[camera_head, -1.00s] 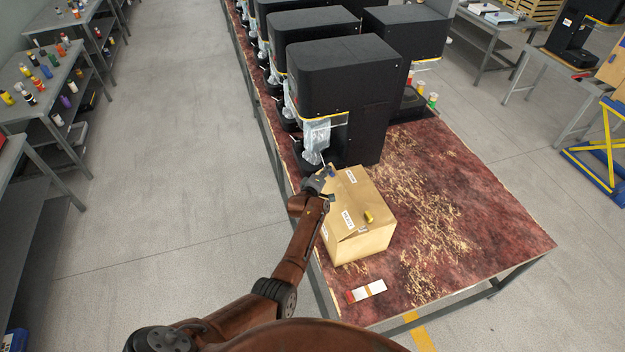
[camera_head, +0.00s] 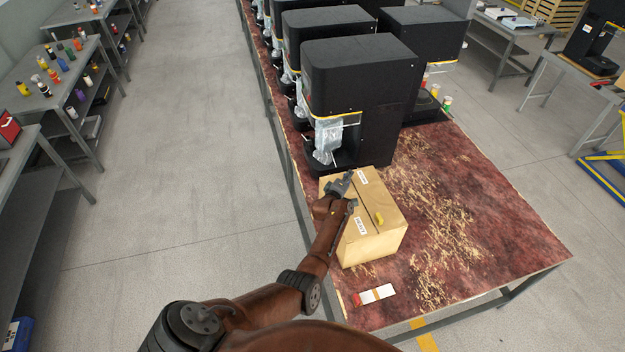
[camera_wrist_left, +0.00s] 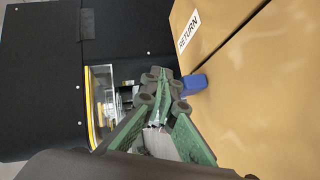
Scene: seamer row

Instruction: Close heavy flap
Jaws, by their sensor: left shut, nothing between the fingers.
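A brown cardboard box (camera_head: 385,235) stands on the near part of the red-brown table. Its top shows two flaps meeting at a seam, both lying about flat; I cannot tell whether they are fully down. White labels are on the top, one reading RETURN (camera_wrist_left: 188,30) in the wrist view. A yellow piece (camera_head: 379,218) sits on the top. A blue piece (camera_wrist_left: 194,83) is at the seam, beside my fingertips. My left gripper (camera_head: 345,184) is shut and empty at the box's far left top edge; it also shows in the wrist view (camera_wrist_left: 165,88). My right gripper is out of view.
A row of black machines (camera_head: 360,75) stands right behind the box, the nearest with a clear plastic bag (camera_head: 328,138). A red and white packet (camera_head: 374,294) lies in front of the box. The worn table top (camera_head: 470,220) to the right is clear.

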